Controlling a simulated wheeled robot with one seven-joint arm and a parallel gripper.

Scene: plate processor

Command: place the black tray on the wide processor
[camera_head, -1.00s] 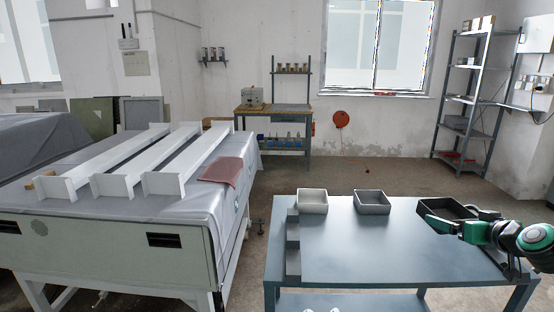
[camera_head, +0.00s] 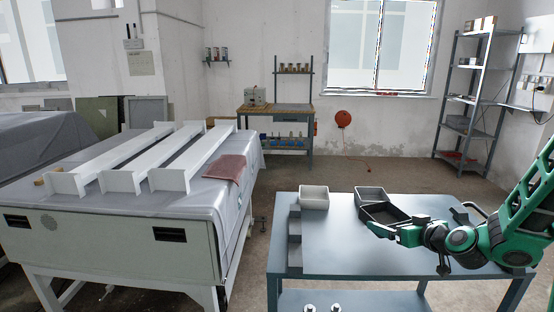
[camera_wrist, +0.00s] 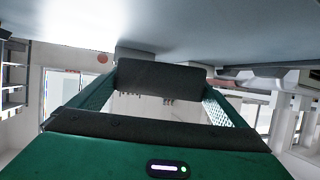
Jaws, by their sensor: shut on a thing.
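The black tray (camera_head: 385,211) is in the head view over the back middle of the blue-grey table, directly in front of the dark grey tray (camera_head: 370,192) and partly overlapping it in the picture. My gripper (camera_head: 380,229) reaches in from the right and is shut on the tray's near side. I cannot tell whether the tray is lifted or touches the table. In the wrist view a dark block (camera_wrist: 160,78) sits between green mesh sides; I cannot tell whether it is tray or finger. I cannot tell for sure which thing is the wide processor.
The blue-grey table (camera_head: 345,250) has free room at its front and middle. A light tray (camera_head: 314,195) stands at its back left, beside a stepped grey block (camera_head: 295,238). A large cloth-covered bench (camera_head: 110,240) with white beams stands at the left.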

